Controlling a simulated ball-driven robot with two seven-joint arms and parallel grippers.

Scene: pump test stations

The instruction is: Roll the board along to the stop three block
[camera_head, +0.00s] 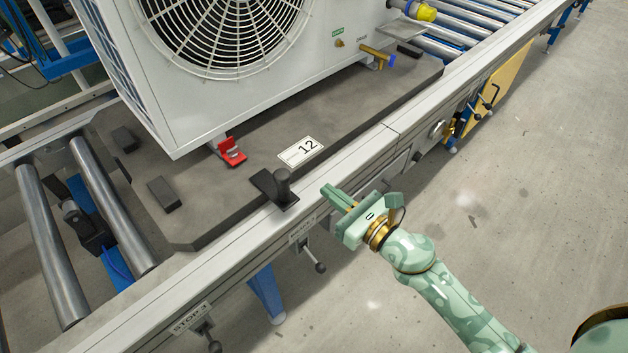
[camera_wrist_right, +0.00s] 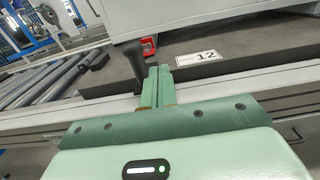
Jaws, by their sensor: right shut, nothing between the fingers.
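The dark grey board (camera_head: 205,210) lies on the roller conveyor with a large white fan unit (camera_head: 300,95) on it and a label (camera_head: 301,151) reading 12. A black upright handle (camera_head: 283,185) stands at its near edge; it also shows in the right wrist view (camera_wrist_right: 133,62). My right gripper (camera_head: 328,193) is shut and empty, just right of the handle; its fingers (camera_wrist_right: 158,78) look close beside it, and contact cannot be told. A plate marked STOP 1 (camera_head: 190,318) is on the near rail. I cannot make out a stop three block. My left gripper is out of view.
The near rail (camera_head: 375,145) runs from lower left to upper right. Bare rollers (camera_head: 110,205) show at the left and more (camera_head: 455,30) at the upper right. Knobbed levers (camera_head: 318,264) hang below the rail. The floor (camera_head: 540,170) at the right is clear.

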